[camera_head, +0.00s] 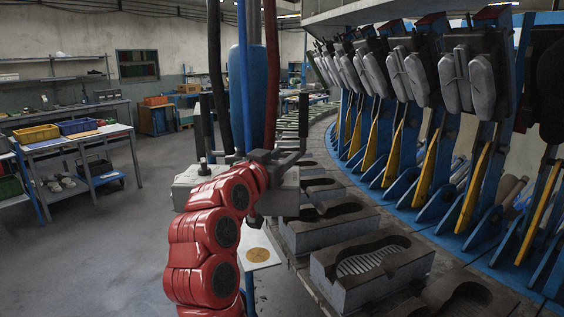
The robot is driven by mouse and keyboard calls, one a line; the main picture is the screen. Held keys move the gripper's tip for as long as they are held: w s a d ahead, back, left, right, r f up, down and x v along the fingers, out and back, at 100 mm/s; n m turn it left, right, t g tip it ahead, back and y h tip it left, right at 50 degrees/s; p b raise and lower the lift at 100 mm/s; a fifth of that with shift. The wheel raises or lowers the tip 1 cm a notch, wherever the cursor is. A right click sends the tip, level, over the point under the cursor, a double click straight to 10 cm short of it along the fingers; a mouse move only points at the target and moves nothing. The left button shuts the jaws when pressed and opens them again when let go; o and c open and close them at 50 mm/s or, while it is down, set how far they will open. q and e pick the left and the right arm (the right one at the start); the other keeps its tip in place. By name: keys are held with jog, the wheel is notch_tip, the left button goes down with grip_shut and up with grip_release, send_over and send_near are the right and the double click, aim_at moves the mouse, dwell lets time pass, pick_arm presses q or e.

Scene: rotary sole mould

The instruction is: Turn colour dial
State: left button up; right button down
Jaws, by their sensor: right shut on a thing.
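My right arm, red with black joint caps, rises from the bottom centre. Its dark gripper (279,168) is at the grey machine head beside the rotary ring. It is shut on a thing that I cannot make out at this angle. A grey box (194,184) shows just left of my arm, partly covered by it. I cannot make out the colour dial; the arm and gripper hide much of this spot. My left gripper is not in view.
Grey sole moulds (372,262) sit on the ring to the right, below hanging grey lasts (455,80) and yellow bars. A white panel with an orange disc (258,254) is beside my arm. Hoses and a blue column (252,90) stand behind. Left floor is clear before a workbench (75,141).

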jog(key=shift+f, duration=0.1)
jog(key=shift+c, duration=2)
grip_release()
jog(key=b+v, duration=0.3)
jog(key=v, duration=1.4)
jog(key=shift+a, duration=0.2)
jog(key=shift+s, duration=0.1)
jog(key=shift+a, duration=0.1)
